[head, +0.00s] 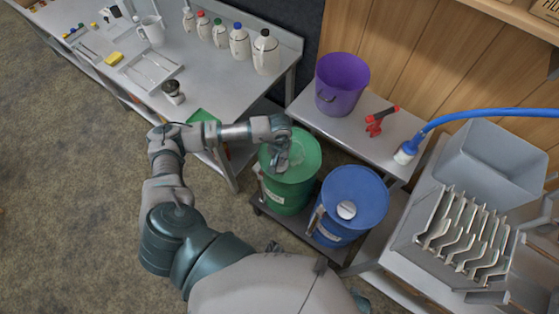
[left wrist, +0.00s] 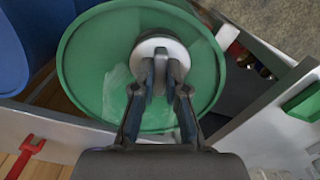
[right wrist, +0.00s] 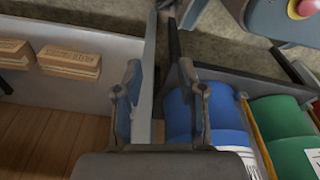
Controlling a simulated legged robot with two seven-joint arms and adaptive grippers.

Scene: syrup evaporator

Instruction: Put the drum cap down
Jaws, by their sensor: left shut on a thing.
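My left gripper (head: 284,163) points down over the top of the green drum (head: 290,186). In the left wrist view its fingers (left wrist: 164,88) are shut on a round white drum cap (left wrist: 160,46), seen against the green lid (left wrist: 95,60). The fingers hide part of the cap, and I cannot tell if it touches the lid. A pale smear marks the lid. The blue drum (head: 350,190) stands beside it with a white cap (head: 346,210) on top. My right gripper (right wrist: 160,85) is open and empty in its wrist view; the head view does not show it.
A small table (head: 350,125) behind the drums holds a purple bucket (head: 342,84) and a red tool (head: 380,120). A blue hose (head: 480,113) ends near its right edge. A long bench (head: 195,65) with bottles stands at left. A grey rack (head: 465,240) stands at right.

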